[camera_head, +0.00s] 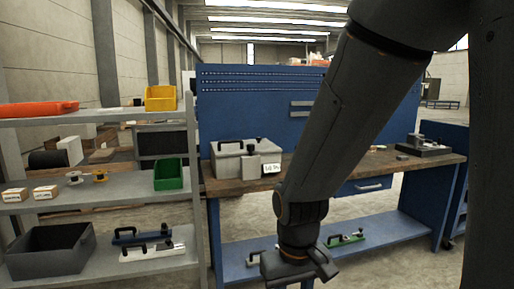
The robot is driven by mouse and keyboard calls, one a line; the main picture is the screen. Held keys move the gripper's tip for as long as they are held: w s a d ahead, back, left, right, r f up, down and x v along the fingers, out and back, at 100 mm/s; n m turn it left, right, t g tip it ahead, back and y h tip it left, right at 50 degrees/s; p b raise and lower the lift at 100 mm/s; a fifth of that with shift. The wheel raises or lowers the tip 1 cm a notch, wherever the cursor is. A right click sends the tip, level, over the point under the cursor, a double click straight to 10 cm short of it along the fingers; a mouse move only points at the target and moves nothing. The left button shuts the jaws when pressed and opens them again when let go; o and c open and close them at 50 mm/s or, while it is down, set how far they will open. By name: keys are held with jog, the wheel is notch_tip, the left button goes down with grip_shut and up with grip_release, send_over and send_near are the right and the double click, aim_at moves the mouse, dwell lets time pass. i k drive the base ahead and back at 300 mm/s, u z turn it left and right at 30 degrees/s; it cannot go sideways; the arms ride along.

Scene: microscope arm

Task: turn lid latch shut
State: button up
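A grey case (228,166) with a lid and a black handle on top stands on the wooden top of the workbench, left of my arm. A lighter grey block with a black knob (251,149) sits at its front right; it may be the lid latch, but it is too small to tell how it is turned. My gripper (303,270) hangs low at the bottom middle, in front of the bench and lower in the picture than the case. It is apart from the case. Its fingertips do not show clearly.
The workbench (330,172) has a blue back panel, a drawer and a lower shelf with tools. A small white label (271,169) stands beside the case. A grey shelf rack (120,186) with bins stands at the left. My arm hides the bench's middle.

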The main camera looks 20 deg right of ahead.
aim_at(250, 147)
jog(key=z, duration=0.6)
jog(key=i, duration=1.15)
jog(key=u, duration=0.1)
